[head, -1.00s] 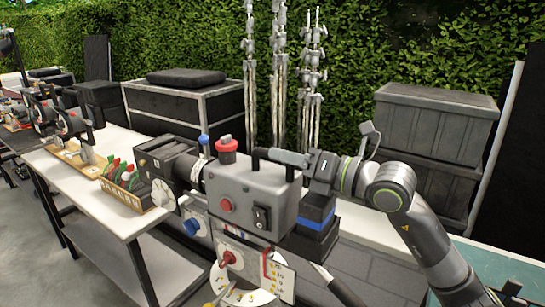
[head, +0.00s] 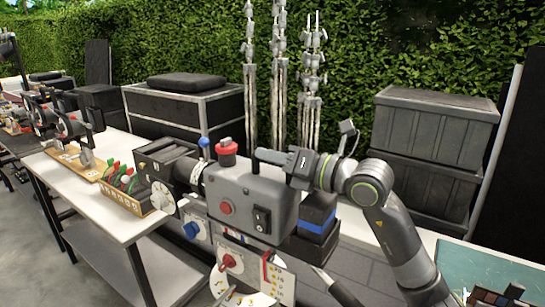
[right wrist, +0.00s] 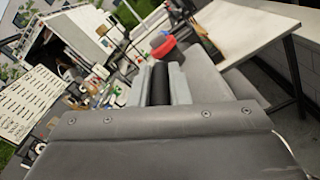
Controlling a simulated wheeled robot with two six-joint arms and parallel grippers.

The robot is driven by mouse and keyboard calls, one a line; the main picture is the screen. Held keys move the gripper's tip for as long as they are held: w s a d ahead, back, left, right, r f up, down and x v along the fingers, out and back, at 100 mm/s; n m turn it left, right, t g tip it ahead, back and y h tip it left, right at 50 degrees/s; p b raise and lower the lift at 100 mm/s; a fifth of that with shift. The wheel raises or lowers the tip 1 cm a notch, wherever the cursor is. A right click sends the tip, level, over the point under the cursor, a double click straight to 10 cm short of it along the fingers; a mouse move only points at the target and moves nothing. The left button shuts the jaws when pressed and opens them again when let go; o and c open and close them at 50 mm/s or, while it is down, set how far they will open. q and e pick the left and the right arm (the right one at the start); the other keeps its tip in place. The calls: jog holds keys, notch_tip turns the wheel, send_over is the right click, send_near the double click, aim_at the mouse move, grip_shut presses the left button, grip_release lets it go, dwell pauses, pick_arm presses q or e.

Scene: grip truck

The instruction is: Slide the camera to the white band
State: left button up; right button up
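The camera (head: 245,200) is a grey box with a red button and a black switch on its near side. It sits over the dark machine parts at the front of the table. My right gripper (head: 275,157) is at the black handle on top of the camera. In the right wrist view its grey fingers (right wrist: 163,85) lie on both sides of a black bar, with no clear gap. A pale ring (head: 197,172) shows left of the camera; I cannot tell whether it is the white band. My left gripper is not in view.
A red knob (head: 227,146) and a blue knob (head: 204,142) rise close to the camera. A wooden tray (head: 122,192) stands on the white table (head: 75,187) at left. A black block with a blue stripe (head: 317,215) stands right of the camera.

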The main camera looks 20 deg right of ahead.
jog(key=shift+w+a, duration=0.1)
grip_shut()
jog(key=o, duration=0.8)
grip_release()
jog(key=shift+c, duration=0.2)
jog(key=p+v, duration=0.2)
jog(key=v, duration=0.8)
jog(key=shift+d, duration=0.3)
jog(key=shift+s+d+p, duration=0.2)
jog(key=shift+s+p, duration=0.2)
jog(key=shift+s, duration=0.05)
jog(key=p+v, duration=0.6)
jog(key=p, duration=0.2)
